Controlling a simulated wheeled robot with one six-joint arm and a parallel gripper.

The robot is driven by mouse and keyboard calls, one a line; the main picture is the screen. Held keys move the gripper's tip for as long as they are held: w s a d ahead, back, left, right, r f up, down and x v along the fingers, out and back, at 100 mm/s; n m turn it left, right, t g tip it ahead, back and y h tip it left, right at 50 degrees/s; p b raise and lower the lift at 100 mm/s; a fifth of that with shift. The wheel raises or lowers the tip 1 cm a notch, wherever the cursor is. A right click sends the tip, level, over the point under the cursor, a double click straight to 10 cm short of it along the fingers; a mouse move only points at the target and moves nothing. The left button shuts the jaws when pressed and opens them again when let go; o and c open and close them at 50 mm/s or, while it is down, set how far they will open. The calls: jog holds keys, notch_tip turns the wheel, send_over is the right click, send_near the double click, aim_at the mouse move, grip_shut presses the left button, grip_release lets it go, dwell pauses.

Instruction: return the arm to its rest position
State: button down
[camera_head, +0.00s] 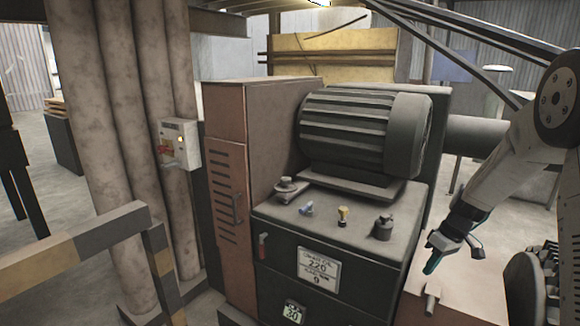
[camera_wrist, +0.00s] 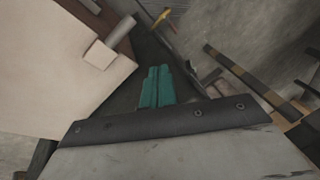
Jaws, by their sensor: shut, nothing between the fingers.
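My gripper (camera_head: 431,265) hangs at the end of my pale arm, at the right of the head view, pointing down and left. It is beside the right side of the dark machine cabinet and above a brown flat surface. Its teal fingers (camera_wrist: 157,88) lie together in the wrist view, with nothing between them. My arm is bent, with its round dark joint at the upper right of the head view.
A dark machine (camera_head: 345,225) with a ribbed motor (camera_head: 355,130) on top fills the middle. A small pale block (camera_head: 432,297) with a peg is below my gripper. A switch box (camera_head: 179,143) is on the pipes at left, behind a striped barrier (camera_head: 100,232).

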jog(key=s+a+r+m+h, duration=0.1)
jog(key=s+a+r+m, duration=0.1)
jog(key=s+a+r, duration=0.2)
jog(key=s+a+r+m+t+h, duration=0.1)
jog(key=s+a+r, duration=0.3)
jog(key=s+r, duration=0.6)
jog(key=s+a+r+m+h, duration=0.1)
jog(key=s+a+r, duration=0.4)
jog(key=s, duration=1.6)
jog(key=shift+s+r+m+h, duration=0.35)
jog(key=shift+r+m, duration=0.55)
jog(key=shift+r, duration=0.45)
